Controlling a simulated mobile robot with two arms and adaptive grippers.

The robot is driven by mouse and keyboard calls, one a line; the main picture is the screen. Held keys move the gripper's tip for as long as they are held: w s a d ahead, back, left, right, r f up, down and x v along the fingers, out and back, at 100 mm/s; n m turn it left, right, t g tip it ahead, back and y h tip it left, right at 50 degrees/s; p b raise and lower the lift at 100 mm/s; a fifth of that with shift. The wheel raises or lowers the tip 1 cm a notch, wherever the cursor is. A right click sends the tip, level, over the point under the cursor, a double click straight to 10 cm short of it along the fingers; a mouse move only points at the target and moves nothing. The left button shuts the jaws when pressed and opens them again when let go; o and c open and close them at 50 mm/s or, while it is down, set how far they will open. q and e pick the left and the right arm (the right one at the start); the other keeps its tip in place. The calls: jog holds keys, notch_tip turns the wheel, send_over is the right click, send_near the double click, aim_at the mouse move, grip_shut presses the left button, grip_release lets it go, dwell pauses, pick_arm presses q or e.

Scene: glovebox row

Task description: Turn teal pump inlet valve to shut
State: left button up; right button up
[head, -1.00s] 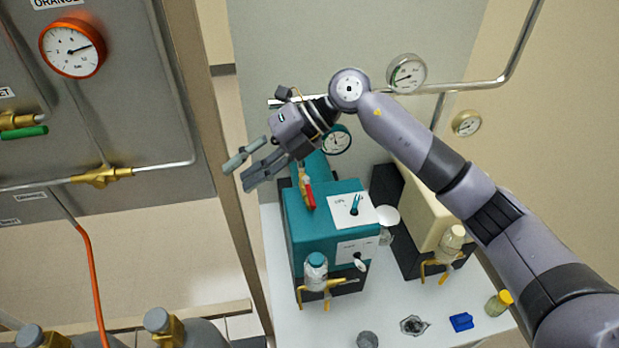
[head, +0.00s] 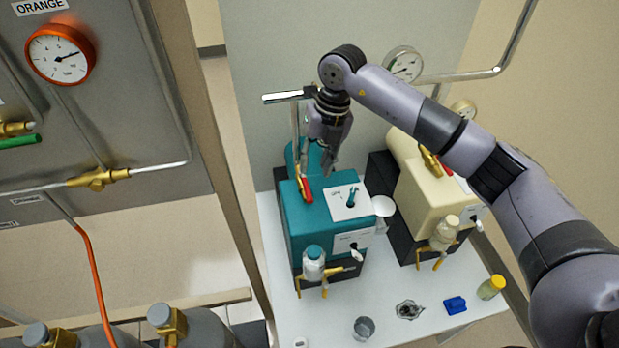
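The teal pump (head: 325,228) stands on the white bench below the middle of the head view. Its inlet valve is a brass body with a red lever (head: 307,191) on top of the pump, at its upper left. The lever slants down to the right, close along the brass body. My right gripper (head: 323,168) points down just above and right of the valve. It appears apart from the lever, though the depth is hard to judge. Its fingers are seen nearly edge-on, so their opening is unclear. My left gripper is out of view.
A cream pump (head: 423,198) with its own brass valve (head: 429,160) stands to the right. A vertical pipe rises behind the teal pump. A grey cup (head: 364,328), a blue block (head: 455,305) and a yellow-capped jar (head: 490,287) are on the bench front (head: 300,320).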

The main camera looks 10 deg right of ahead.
aim_at(308, 189)
jog(key=f, duration=0.2)
jog(key=a+f+p, duration=0.1)
jog(key=f, duration=0.4)
jog(key=shift+a+f+p, duration=0.1)
jog(key=shift+a+p, duration=0.15)
jog(key=shift+p, duration=0.1)
jog(key=shift+c, duration=0.3)
grip_shut()
